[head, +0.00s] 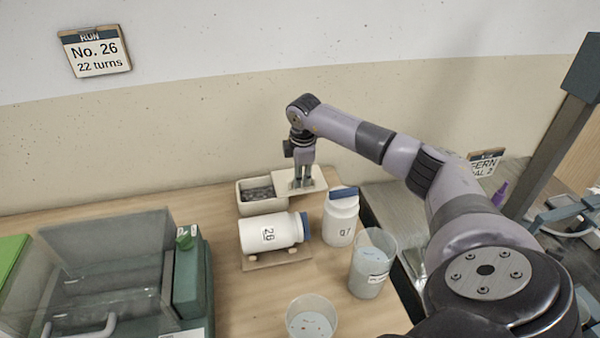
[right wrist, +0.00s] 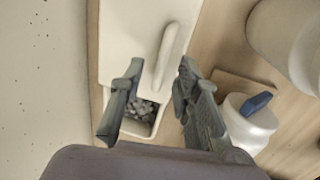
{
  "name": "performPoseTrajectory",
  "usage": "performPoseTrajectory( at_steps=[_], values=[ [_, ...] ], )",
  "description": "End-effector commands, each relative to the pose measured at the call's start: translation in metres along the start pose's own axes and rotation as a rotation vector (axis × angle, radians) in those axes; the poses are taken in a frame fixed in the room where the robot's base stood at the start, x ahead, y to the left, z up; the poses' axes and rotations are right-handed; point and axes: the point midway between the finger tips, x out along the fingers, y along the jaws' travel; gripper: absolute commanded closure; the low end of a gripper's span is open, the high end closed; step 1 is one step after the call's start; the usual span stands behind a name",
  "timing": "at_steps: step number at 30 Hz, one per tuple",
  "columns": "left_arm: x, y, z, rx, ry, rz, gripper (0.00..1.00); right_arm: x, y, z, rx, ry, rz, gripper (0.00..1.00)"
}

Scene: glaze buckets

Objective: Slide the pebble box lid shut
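The pebble box (head: 262,207) is a small cream box at the back of the table, near the wall. Grey pebbles (head: 258,194) show in its open left part. Its pale lid (head: 318,183) covers the right part and sticks out to the right. In the right wrist view, the lid (right wrist: 125,35) has a raised ridge (right wrist: 168,50), and pebbles show in the gap below it. My right gripper (head: 302,186) is over the lid, pointing down. Its fingers (right wrist: 161,64) are apart, one on each side of the ridge; contact cannot be told. My left gripper is not in view.
A white jar (head: 268,233) marked 26 lies on a small stand in front of the box. An upright white jar (head: 340,220) stands right of it. A clear beaker (head: 372,265) and a cup (head: 312,318) are nearer. A green-and-clear machine (head: 187,275) fills the left.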

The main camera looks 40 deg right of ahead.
Motion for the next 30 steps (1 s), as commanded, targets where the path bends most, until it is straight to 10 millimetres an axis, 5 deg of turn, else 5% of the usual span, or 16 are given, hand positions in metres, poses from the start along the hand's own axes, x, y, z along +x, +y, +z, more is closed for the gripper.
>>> performPoseTrajectory(
  at_steps=[7,20,30],
  values=[
    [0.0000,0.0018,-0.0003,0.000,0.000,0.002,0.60,0.0007,-0.0001,0.0000,0.000,0.000,0.000,0.71],
    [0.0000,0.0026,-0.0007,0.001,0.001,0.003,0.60,0.0002,0.0001,0.0000,0.000,0.000,0.000,0.99],
    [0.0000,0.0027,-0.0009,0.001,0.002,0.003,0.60,0.0001,0.0002,0.0001,0.000,0.000,0.000,1.00]
  ],
)
